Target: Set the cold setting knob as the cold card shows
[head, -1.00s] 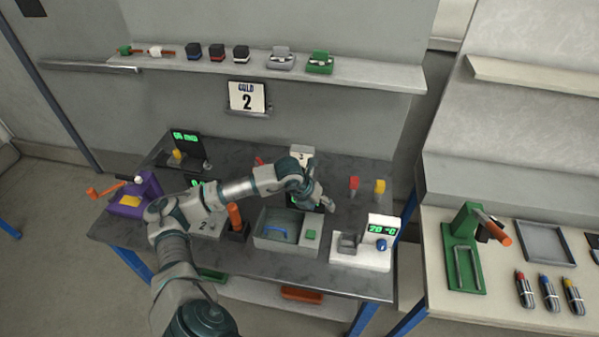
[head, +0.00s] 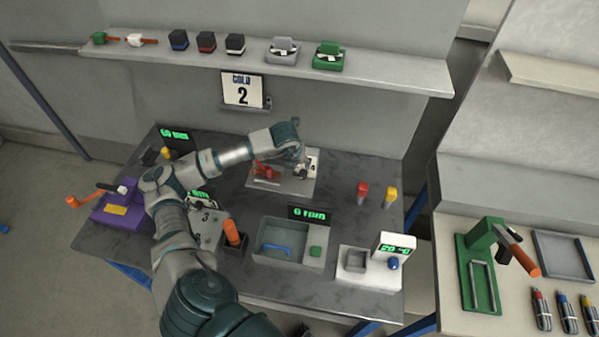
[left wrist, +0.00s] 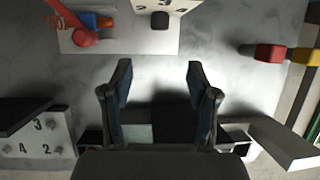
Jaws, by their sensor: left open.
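The cold card (head: 243,91) reads COLD 2 and stands on a small ledge on the wall. A white numbered plate (head: 313,158) stands at the back of the bench, partly behind my left gripper (head: 301,169). In the left wrist view this plate (left wrist: 178,5) is cut off at the top edge, with a dark knob (left wrist: 160,20) on it; part of its numbers shows. The knob's setting cannot be told. My right gripper is not in view.
A red-handled part (head: 266,172) is beside the numbered plate. Another numbered plate (head: 208,222) is at the left, near an orange handle (head: 232,233). Red (head: 362,190) and yellow (head: 390,196) posts stand to the right. A grey tray (head: 285,243) is in front.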

